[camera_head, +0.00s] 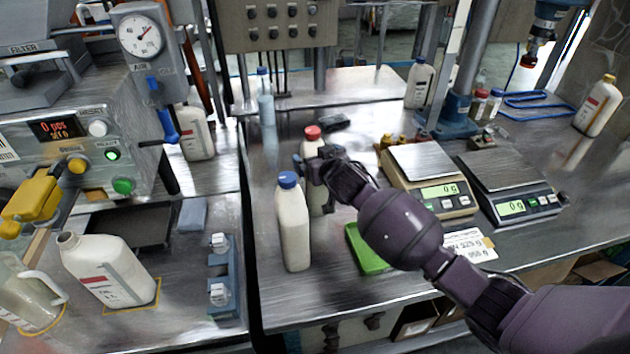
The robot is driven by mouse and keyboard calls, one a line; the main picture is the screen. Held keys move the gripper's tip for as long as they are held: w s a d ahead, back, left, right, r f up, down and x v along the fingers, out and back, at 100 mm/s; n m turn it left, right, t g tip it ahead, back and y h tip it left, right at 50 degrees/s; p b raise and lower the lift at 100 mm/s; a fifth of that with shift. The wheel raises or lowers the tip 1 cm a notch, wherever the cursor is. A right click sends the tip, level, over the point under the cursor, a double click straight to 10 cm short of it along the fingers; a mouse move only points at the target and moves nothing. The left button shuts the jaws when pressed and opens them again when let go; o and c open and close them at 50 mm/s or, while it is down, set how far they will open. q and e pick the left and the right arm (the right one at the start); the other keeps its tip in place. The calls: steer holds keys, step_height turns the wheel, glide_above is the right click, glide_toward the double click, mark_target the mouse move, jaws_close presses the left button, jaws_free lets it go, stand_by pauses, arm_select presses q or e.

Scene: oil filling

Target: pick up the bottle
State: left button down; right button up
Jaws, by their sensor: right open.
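A white bottle with a red cap (316,200) stands upright on the metal table. My right gripper (312,168) is at the upper part of this bottle, below its cap. The gripper is open, and its fingers hide part of the bottle; I cannot tell whether they touch it. A white bottle with a blue cap (293,228) stands upright just in front and to the left. An uncapped white bottle (108,272) stands at the left inside a yellow outline. My left gripper is not in view.
A green item (365,250) lies under my right forearm. Two scales (428,165) (508,170) stand to the right. A filling machine (75,135) is at the left, with a blue holder (224,282) near the gap between tables. A slim blue-capped bottle (265,100) stands behind.

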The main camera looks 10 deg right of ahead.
jaws_close()
steer(key=shift+r, duration=0.15)
stand_by(0.5)
steer(key=shift+r, duration=0.1)
